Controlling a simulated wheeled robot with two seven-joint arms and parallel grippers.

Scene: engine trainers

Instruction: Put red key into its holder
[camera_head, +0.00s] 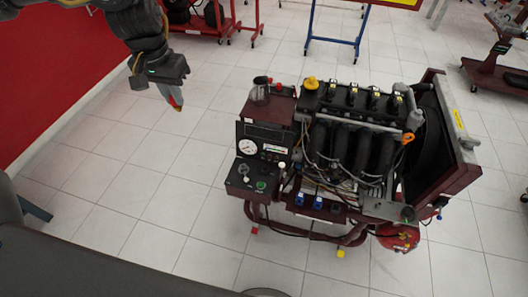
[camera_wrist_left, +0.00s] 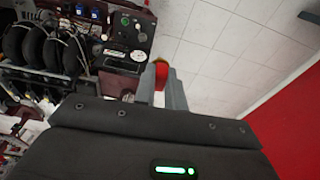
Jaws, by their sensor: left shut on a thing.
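My left gripper (camera_head: 173,97) is at the upper left of the head view, pointing down over the floor. It is shut on the red key (camera_head: 177,103), whose red tip shows between the fingers. In the left wrist view the red key (camera_wrist_left: 160,74) shows between the grey fingers of the gripper (camera_wrist_left: 161,88). The engine trainer's control box (camera_head: 250,181), with a knob and a green button, stands below and right of the gripper, clearly apart from it. The key's holder is too small to tell. My right gripper is not in view.
The engine trainer (camera_head: 345,145) fills the middle right, with a gauge (camera_head: 247,147) at its left side. A red wall (camera_head: 50,70) is at the left. Other stands (camera_head: 340,40) are at the back. The tiled floor (camera_head: 150,190) between wall and trainer is clear.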

